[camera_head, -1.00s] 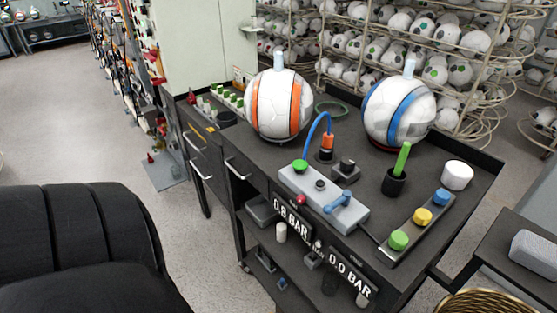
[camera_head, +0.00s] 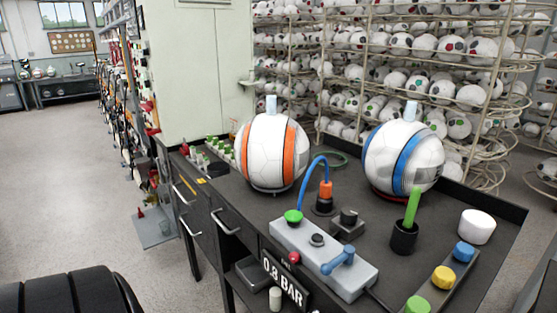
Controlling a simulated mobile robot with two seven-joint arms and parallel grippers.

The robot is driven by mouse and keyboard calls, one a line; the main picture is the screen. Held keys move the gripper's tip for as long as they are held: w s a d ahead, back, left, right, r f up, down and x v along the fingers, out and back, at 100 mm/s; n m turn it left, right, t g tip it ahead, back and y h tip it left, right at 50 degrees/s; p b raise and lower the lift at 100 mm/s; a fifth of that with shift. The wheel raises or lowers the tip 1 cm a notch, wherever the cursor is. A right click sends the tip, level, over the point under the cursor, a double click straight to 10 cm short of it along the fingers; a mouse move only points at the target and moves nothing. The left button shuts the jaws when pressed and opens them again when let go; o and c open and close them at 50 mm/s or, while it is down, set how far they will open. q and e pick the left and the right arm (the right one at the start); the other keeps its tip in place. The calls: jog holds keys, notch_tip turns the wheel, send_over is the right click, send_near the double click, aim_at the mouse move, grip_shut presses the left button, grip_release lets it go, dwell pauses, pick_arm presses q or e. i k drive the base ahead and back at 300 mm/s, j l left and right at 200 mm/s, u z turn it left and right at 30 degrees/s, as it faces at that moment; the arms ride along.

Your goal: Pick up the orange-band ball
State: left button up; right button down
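The orange-band ball (camera_head: 268,150) is white with orange bands and a pale stub on top. It rests on a low ring stand on the dark workbench (camera_head: 240,205), toward the back left. A blue-band ball (camera_head: 402,157) sits to its right on a red ring, also with a pale stub on top. A blue hose with an orange fitting (camera_head: 325,190) stands in front of and between the balls. Neither of my grippers shows in the head view.
On the bench are a grey control box (camera_head: 322,262) with a blue lever, a black cup (camera_head: 404,237) holding a green stick, a white cylinder (camera_head: 477,226) and colored buttons. Racks of balls (camera_head: 400,60) stand behind. A black ribbed object (camera_head: 70,295) is at lower left; open floor lies left.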

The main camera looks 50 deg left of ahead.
aim_at(272, 151)
jog(key=i+u, duration=0.15)
jog(key=u, duration=0.2)
jog(key=i+j+u, duration=0.1)
jog(key=u, duration=0.25)
jog(key=i+l, duration=0.05)
